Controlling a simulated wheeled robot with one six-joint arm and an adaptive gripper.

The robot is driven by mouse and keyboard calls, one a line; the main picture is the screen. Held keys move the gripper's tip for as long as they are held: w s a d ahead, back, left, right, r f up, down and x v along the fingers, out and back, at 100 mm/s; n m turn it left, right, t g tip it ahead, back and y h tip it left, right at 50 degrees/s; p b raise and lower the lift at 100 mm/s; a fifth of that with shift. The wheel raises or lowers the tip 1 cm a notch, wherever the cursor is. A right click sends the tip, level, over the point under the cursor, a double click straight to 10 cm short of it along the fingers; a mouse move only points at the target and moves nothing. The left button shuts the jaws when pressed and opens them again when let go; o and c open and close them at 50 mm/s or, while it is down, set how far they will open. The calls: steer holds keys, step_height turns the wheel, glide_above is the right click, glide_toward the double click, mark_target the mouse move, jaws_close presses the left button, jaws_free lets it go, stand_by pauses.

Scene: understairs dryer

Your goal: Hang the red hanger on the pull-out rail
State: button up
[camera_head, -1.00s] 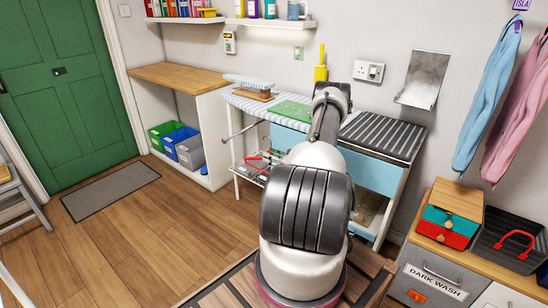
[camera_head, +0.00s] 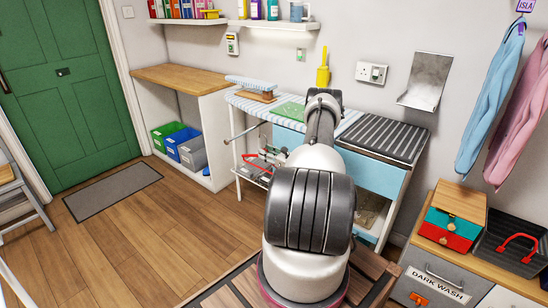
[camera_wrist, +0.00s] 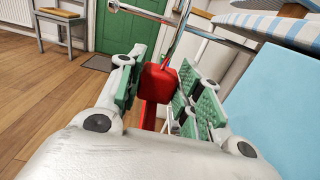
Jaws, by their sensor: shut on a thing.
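My gripper (camera_wrist: 158,80) is shut on the red hanger (camera_wrist: 157,84) in the wrist view. Its green-padded fingers stand either side of the hanger's red body. A thin metal hook rises from the hanger toward the top of that view. The pull-out rail (camera_wrist: 222,40), a chrome bar with a rounded end, crosses behind or beside the hook. I cannot tell whether they touch. In the head view the rail (camera_head: 244,132) sticks out left of the striped-top unit. A bit of the red hanger (camera_head: 251,161) shows below it, with my arm hiding most of the gripper.
The striped-top unit (camera_head: 376,134) has a pale blue front (camera_head: 372,173), close on the right in the wrist view. A wooden-topped shelf (camera_head: 180,77) with bins stands to the left.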

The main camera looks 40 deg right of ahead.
steer(key=w, duration=0.4)
steer(key=w+a, duration=0.1)
steer(key=w, duration=0.4)
steer(key=w+a, duration=0.1)
steer(key=w, duration=0.3)
steer(key=shift+w+a, duration=0.1)
steer(key=shift+w, duration=0.05)
steer(key=shift+w+f, duration=0.2)
steer(key=shift+f, duration=1.2)
steer(key=o, duration=1.1)
